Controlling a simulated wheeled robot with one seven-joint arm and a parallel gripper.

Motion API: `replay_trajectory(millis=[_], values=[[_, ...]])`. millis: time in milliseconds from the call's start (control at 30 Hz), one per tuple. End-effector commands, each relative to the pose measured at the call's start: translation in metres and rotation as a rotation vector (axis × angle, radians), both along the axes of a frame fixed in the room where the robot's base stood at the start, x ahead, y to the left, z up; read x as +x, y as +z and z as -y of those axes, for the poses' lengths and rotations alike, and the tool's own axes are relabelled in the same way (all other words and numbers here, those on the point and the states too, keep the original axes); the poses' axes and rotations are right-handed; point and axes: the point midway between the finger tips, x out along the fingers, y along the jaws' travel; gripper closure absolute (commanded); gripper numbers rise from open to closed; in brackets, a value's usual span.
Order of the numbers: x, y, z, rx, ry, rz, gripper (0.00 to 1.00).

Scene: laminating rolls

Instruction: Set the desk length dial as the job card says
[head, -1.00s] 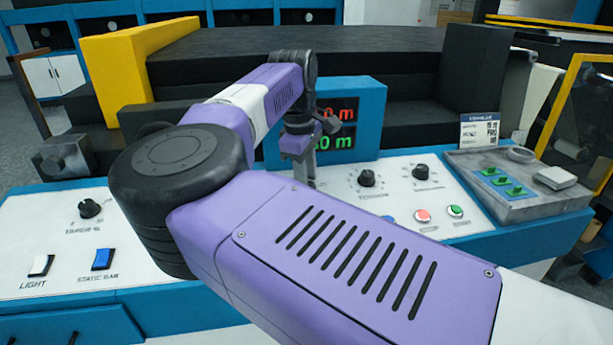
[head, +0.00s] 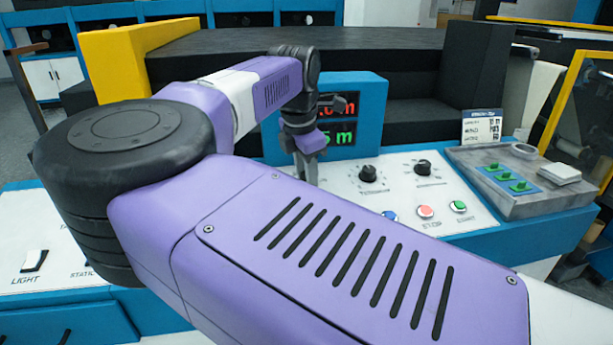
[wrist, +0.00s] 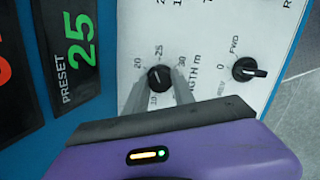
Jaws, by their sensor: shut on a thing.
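The length dial (wrist: 159,77) is a black knob on the white panel, with a printed scale marked 10, 20, 25 and 30. My gripper (wrist: 160,88) has its two grey fingers on either side of this knob, shut on it. The knob's pointer is hard to read exactly. The green preset readout (wrist: 77,50) shows 25 in the wrist view. In the head view my gripper (head: 308,172) reaches down to the panel below the display (head: 372,110), hiding the dial and part of the digits. The job card (head: 483,127) stands at the right; its small print is not surely legible.
Two other black knobs (head: 368,173) (head: 423,167) sit to the right, above a red stop button (head: 426,211) and a green button (head: 458,206). A grey tray (head: 515,203) lies beyond them. The light switch (head: 34,261) is at left.

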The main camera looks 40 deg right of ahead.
Motion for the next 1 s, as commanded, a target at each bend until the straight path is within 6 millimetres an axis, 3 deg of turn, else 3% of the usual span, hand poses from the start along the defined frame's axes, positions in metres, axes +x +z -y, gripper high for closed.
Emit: replay_trajectory(millis=[1000], values=[[-0.001, -0.0036, -0.0015, -0.136, 0.952, -0.088, 1.0]])
